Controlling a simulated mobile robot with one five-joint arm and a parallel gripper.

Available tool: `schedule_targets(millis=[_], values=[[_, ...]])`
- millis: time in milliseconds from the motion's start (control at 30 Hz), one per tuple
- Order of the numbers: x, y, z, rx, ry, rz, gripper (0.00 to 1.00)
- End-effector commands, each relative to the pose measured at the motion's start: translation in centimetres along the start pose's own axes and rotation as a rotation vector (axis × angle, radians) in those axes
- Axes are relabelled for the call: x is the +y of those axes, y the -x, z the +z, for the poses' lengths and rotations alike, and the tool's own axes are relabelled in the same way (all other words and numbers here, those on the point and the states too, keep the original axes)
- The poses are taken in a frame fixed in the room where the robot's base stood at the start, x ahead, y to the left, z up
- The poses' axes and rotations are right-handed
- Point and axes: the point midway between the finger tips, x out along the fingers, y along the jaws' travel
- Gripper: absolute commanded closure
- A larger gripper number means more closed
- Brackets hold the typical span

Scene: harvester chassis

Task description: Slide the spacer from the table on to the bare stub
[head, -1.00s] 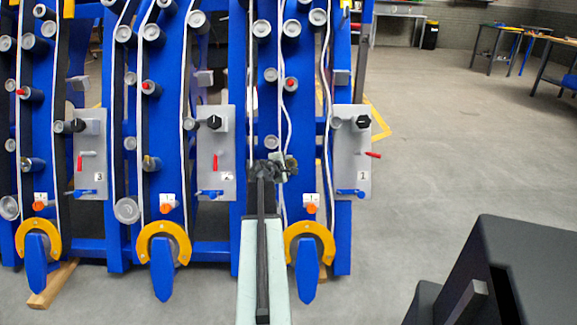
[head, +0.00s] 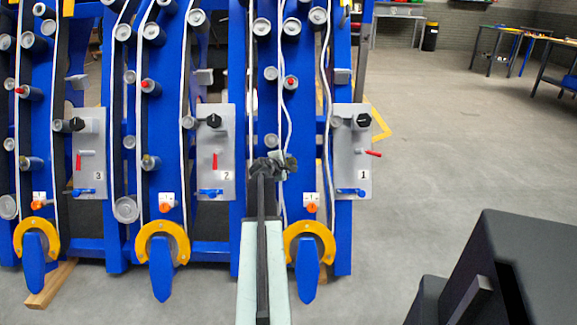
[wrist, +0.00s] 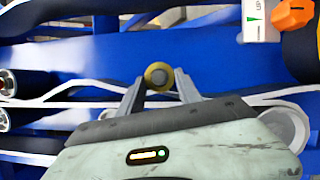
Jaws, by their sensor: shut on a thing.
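A brass-coloured ring with a dark centre, which looks like the spacer (wrist: 158,76), sits between my fingertips in the wrist view. My gripper (wrist: 159,83) is shut on it, in front of a blue beam. In the head view my gripper (head: 285,163) is at the right-hand blue column, below a round grey roller. The spacer is too small to make out there. The bare stub is not clearly visible; my gripper may hide it. I cannot tell whether the ring is around a stub or only in front of one. No spacer table is identifiable.
Grey plate 1 (head: 352,160), with a black knob and red and blue levers, stands right of my gripper. Plate 2 (head: 215,135) is to the left. White hoses (head: 288,120) run close beside my gripper. A yellow hooked collar (head: 309,228) is below. Open floor lies to the right.

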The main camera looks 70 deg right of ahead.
Motion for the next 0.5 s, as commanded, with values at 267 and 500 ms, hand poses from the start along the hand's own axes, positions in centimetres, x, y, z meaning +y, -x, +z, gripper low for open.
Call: schedule_targets(millis=[267,500], values=[[-0.1,-1.3,-0.5,0.0,0.0,0.0,1.0],[-0.1,-2.3,-0.9,0.0,0.0,0.0,1.0]])
